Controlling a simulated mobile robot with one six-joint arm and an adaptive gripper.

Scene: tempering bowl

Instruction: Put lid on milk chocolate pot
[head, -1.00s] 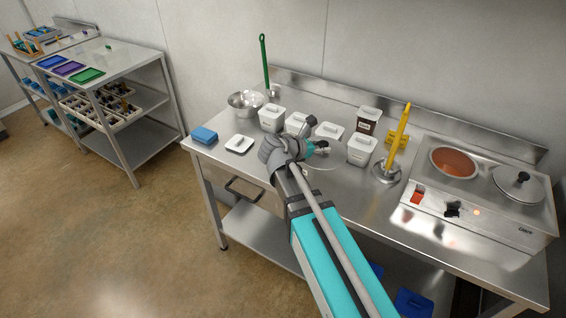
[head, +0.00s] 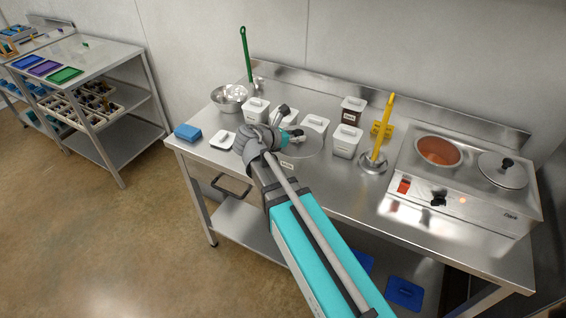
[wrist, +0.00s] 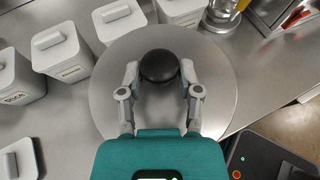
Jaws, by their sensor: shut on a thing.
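My gripper (wrist: 159,72) is shut on the black knob (wrist: 159,65) of a round steel lid (wrist: 160,108). In the wrist view one finger is on each side of the knob, and the disc spreads below them. In the head view my gripper (head: 296,135) and the lid (head: 312,148) are over the left half of the steel table, in front of the white tubs. The open pot (head: 438,151) with orange-brown contents sits in the warmer at the right, well away from the lid. Its contents cannot be identified by a label.
A second pot in the warmer (head: 415,197) wears a lid with a black knob (head: 503,169). Several white tubs (head: 347,142), a dark tub (head: 352,112) and a yellow-handled tool (head: 377,150) stand between. A steel bowl (head: 229,98) and blue sponge (head: 187,132) are at left.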

